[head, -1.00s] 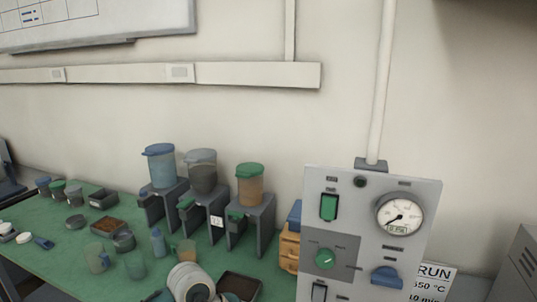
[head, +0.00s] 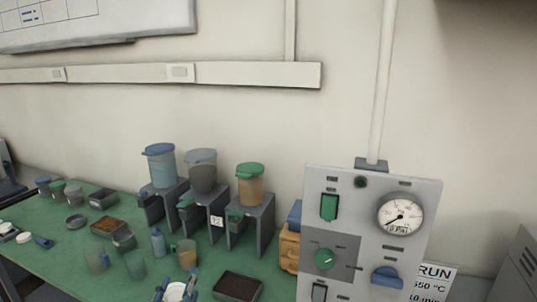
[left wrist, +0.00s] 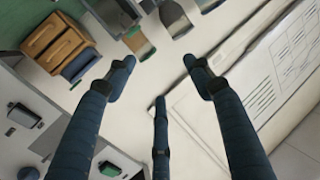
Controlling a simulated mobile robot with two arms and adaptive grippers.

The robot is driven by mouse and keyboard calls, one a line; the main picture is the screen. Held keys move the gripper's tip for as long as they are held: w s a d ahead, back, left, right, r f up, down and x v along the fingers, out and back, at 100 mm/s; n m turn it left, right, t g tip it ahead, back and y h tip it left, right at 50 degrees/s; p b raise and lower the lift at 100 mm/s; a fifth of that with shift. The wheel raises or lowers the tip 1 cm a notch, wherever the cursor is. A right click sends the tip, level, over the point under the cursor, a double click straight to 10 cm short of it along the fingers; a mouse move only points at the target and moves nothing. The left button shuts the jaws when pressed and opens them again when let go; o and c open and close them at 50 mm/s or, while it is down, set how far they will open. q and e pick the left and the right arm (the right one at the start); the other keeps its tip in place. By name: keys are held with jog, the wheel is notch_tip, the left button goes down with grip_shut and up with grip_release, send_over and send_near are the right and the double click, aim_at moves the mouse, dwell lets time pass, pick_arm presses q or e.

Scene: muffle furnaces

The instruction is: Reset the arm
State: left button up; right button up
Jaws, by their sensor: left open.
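My left gripper (head: 176,291) shows at the bottom edge of the head view, with blue fingers around a pale round palm. In the left wrist view my left gripper (left wrist: 158,72) has its dark blue fingers spread wide, with nothing between them. It is apart from the things around it. The rest of the left arm is below the head view. My right gripper is in neither view.
A grey control panel (head: 345,215) with a gauge stands to the right. Three dispensers with a blue, a grey and a green lid (head: 250,170) stand on the green bench (head: 70,225). A dark tray (head: 238,287) and several cups (head: 187,254) lie near the gripper.

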pick_arm(q)
jog(key=s+a+f+n+g+y, duration=0.1)
jog(key=s+a+f+g, duration=0.1)
jog(key=s+f+g, duration=0.45)
jog(key=s+a+f+g, duration=0.15)
jog(key=s+f, duration=0.25)
jog(key=f, duration=0.5)
jog(key=s+d+f+m+g+h, duration=0.1)
jog(key=s+f+g, duration=0.25)
jog(key=s, duration=0.55)
jog(key=s+d+f+m+g+h, duration=0.1)
jog(key=s+f+g, duration=0.2)
jog(key=s+f, duration=0.35)
jog(key=s+f+b, duration=0.1)
jog(key=s+f, duration=0.2)
jog(key=f, duration=2.3)
jog(key=s+a+f+g+b, duration=0.1)
jog(key=s+a+f+g, duration=0.1)
jog(key=s+f, duration=1.5)
jog(key=shift+s+a+f, duration=0.2)
jog(key=shift+a, duration=0.45)
